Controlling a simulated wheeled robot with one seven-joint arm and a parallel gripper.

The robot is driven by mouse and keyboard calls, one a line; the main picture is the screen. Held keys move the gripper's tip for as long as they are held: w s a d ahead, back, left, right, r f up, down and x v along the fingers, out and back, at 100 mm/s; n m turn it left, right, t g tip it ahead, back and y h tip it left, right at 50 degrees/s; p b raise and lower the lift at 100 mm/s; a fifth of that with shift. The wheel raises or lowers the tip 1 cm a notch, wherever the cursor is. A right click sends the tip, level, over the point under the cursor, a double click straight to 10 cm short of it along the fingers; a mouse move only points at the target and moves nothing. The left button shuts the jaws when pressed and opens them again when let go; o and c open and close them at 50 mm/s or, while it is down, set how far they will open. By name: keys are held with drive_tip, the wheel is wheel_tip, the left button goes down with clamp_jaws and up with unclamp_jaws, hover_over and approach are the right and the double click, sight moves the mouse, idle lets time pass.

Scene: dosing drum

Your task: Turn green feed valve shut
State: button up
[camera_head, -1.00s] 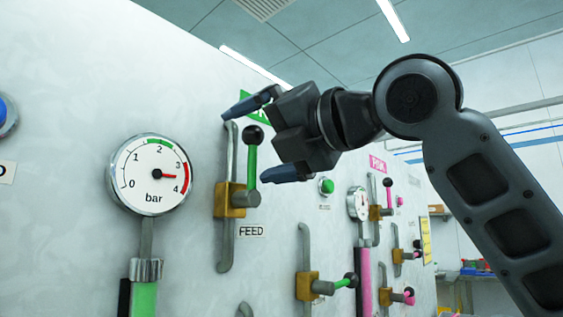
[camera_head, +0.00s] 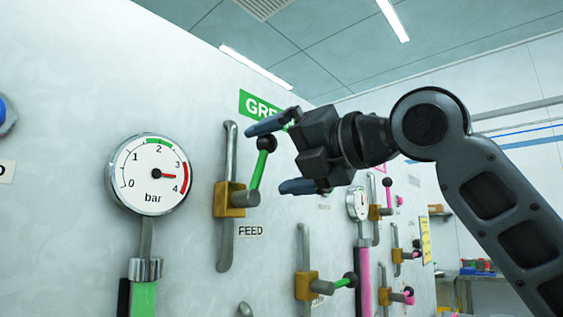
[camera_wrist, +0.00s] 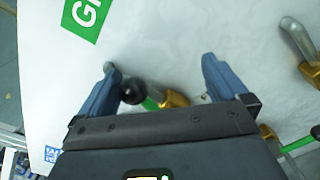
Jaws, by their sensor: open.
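The green feed valve has a brass body (camera_head: 229,200) on a grey vertical pipe above the FEED label. Its green lever (camera_head: 259,168) points up and leans to the right, ending in a black ball knob (camera_head: 266,144). My gripper (camera_head: 268,158) is open, with one finger above and one below, close to the knob in the head view. In the wrist view, the knob (camera_wrist: 133,92) shows between the open fingers of my gripper (camera_wrist: 158,66), nearer the left finger. Contact with the knob cannot be told.
A round pressure gauge (camera_head: 150,175) is left of the valve, its needle between 3 and 4. A second green-handled valve (camera_head: 308,286) is at lower right. Pink-handled valves (camera_head: 402,297) stand farther along the wall. A green sign (camera_head: 262,106) is above.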

drive_tip(key=shift+w+f, duration=0.1)
drive_tip(key=shift+w+d+f+b, duration=0.45)
drive_tip(key=shift+w+d+f, duration=0.1)
drive_tip(key=shift+f, duration=0.3)
drive_tip(key=shift+w+d+f+b, duration=0.45)
drive_tip(key=shift+w+f, duration=0.1)
drive_tip(key=shift+f, duration=0.25)
drive_tip(key=shift+w+d+f+b, duration=0.1)
drive_tip(key=shift+w+f+b, duration=0.1)
drive_tip(key=shift+f+b, duration=0.8)
drive_tip(key=shift+w+d+f+b, duration=0.15)
drive_tip(key=shift+f+b, duration=0.45)
drive_tip(key=shift+f, duration=0.65)
drive_tip(key=shift+a+r, duration=0.1)
drive_tip(key=shift+r, duration=0.05)
drive_tip(key=shift+s+a+r, duration=0.25)
drive_tip(key=shift+s+r, duration=0.15)
drive_tip(key=shift+r, duration=0.05)
